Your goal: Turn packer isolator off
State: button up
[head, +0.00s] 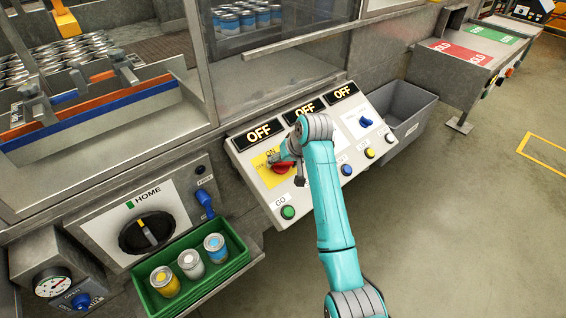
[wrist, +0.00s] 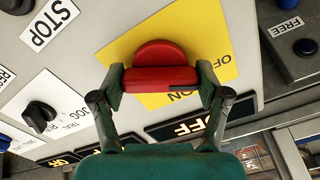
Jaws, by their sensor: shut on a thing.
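The isolator is a red rotary handle (head: 283,168) on a yellow plate (head: 262,174), at the left of the sloped control panel in the head view. In the wrist view the red handle (wrist: 155,52) shows large, its bar lying across the picture. The yellow plate (wrist: 215,30) carries the words OFF at right and ON below the handle. My gripper (wrist: 157,80) is shut on the handle, one finger at each end of the bar. In the head view my gripper (head: 292,160) partly hides the handle and plate. Which word the handle points to is hard to tell.
The panel (head: 325,165) has three displays reading OFF, a green GO button (head: 288,212), more buttons and a blue knob (head: 365,122). A green tray (head: 205,283) with three cans stands at left. A grey bin (head: 405,108) stands right. Open floor lies right.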

jog(key=n, duration=0.5)
jog(key=shift+n, duration=0.4)
dwell(0.3)
jog(key=o, duration=1.2)
jog(key=shift+c, duration=0.2)
jog(key=v, duration=1.2)
